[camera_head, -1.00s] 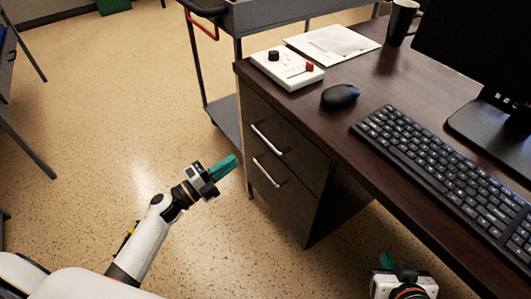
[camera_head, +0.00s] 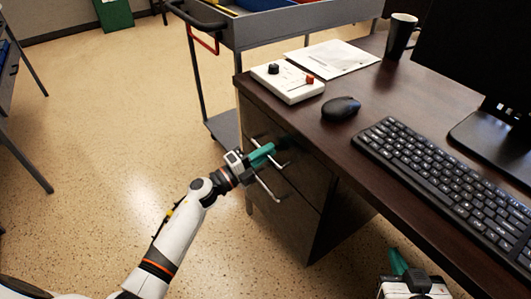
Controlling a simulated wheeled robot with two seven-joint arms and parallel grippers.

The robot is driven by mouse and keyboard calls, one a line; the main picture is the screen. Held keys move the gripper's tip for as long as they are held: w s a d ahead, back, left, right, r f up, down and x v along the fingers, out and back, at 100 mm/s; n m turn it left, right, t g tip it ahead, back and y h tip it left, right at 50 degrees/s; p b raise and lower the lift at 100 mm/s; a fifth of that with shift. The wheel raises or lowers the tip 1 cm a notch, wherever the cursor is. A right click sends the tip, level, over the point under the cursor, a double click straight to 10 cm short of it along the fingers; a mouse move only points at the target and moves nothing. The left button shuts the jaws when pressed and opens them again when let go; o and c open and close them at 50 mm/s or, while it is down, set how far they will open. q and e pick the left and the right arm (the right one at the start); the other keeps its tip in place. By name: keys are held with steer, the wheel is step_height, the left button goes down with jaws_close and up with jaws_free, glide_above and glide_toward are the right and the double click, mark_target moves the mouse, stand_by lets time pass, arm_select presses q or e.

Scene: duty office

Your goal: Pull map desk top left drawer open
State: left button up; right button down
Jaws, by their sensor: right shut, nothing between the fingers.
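The dark wooden map desk (camera_head: 345,140) has a left drawer unit with two stacked drawers. The top left drawer (camera_head: 252,118) looks closed, its front flush with the unit. The lower drawer's bar handle (camera_head: 268,188) shows just below the gripper. My right gripper (camera_head: 398,262), with teal fingers, is shut and empty at the bottom, right of the drawer unit.
On the desk top are a white control box (camera_head: 288,83), a mouse (camera_head: 341,107), a keyboard (camera_head: 440,175), papers (camera_head: 332,58), a black mug (camera_head: 401,35) and a monitor (camera_head: 480,50). A grey cart (camera_head: 270,25) stands behind the desk. The floor left of the drawers is clear.

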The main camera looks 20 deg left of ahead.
arm_select(q)
steer(key=shift+d, duration=0.1)
jaws_close()
